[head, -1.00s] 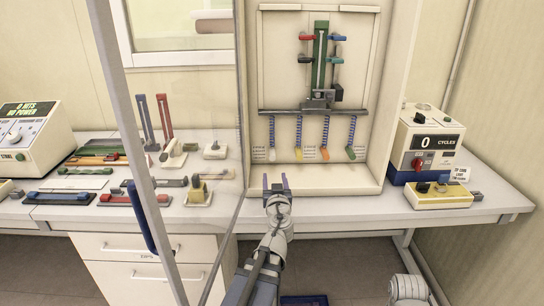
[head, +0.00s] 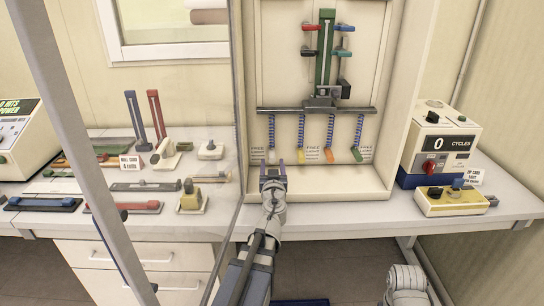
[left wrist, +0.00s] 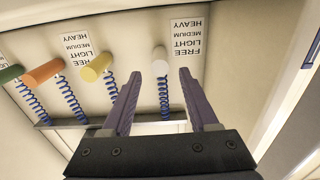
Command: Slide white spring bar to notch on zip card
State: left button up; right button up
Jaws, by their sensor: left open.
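The white spring bar (left wrist: 159,60) hangs at the end of a blue coil spring, beside a scale card (left wrist: 187,45) reading FREE, LIGHT, MEDIUM, HEAVY. My left gripper (left wrist: 159,73) is open, with a purple finger on either side of the white bar's line in the left wrist view. I cannot tell if the fingers touch it. In the head view the left gripper (head: 272,164) is just below the white bar, which it partly hides. The zip card (head: 466,178) is a small white card by the yellow box; its print is hard to read. My right gripper is out of view.
Yellow (left wrist: 96,67), orange (left wrist: 44,72) and green (head: 357,155) spring bars hang alongside. The cycle counter (head: 437,143) and yellow control box (head: 450,201) stand at the right. A clear panel edge (head: 236,190) is close left of my arm.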

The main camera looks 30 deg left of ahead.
aim_at(272, 159)
pick_arm(q)
jog(key=x, duration=0.6)
jog(key=shift+s, duration=0.1)
grip_shut()
dwell(1.2)
